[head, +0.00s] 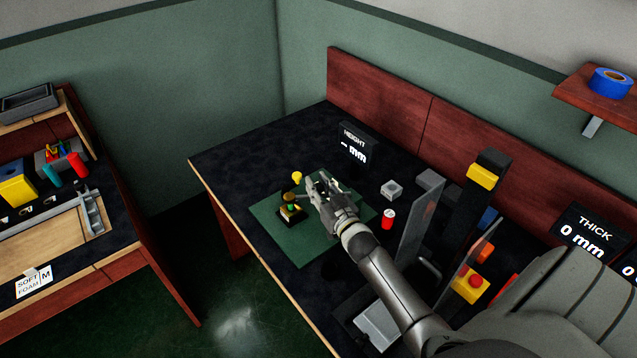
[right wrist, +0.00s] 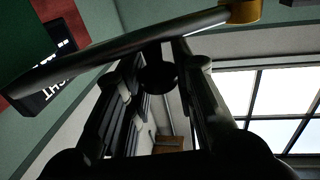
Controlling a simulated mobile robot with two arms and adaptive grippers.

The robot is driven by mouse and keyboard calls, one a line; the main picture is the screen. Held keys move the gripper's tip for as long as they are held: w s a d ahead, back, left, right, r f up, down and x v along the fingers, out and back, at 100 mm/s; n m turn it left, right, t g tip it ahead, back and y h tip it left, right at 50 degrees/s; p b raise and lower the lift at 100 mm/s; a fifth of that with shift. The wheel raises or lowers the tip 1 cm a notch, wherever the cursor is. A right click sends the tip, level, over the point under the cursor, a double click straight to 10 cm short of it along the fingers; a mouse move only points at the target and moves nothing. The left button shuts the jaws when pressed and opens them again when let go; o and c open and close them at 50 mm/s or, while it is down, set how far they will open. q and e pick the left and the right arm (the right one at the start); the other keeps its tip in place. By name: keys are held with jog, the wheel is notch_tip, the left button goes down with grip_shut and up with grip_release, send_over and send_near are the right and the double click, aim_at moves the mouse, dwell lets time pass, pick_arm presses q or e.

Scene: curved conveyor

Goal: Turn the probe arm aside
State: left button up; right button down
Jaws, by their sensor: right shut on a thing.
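The probe arm (right wrist: 115,50) shows in the right wrist view as a dark bar slanting across the top, with a yellow end piece (right wrist: 240,12) at upper right. A round dark knob (right wrist: 160,75) sits below the bar between my fingers. In the head view a yellow tip (head: 297,176) and a small black base (head: 291,216) show left of my right gripper (head: 321,187). The right gripper is shut on the probe arm, above the green mat (head: 295,247); its fingers hide most of the arm in the head view. My left gripper is not in view.
The height display (head: 354,147) stands behind the mat. A grey block (head: 391,189) and red can (head: 388,219) are near my right arm. Upright panels (head: 418,218) and a yellow-topped column (head: 482,176) crowd the right. The table's left part is clear.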

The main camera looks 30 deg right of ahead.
jog(key=c, duration=1.2)
grip_release()
jog(key=shift+c, duration=0.2)
jog(key=s+a, duration=0.1)
jog(key=s, duration=1.1)
jog(key=shift+a, duration=0.15)
jog(key=shift+c, duration=0.4)
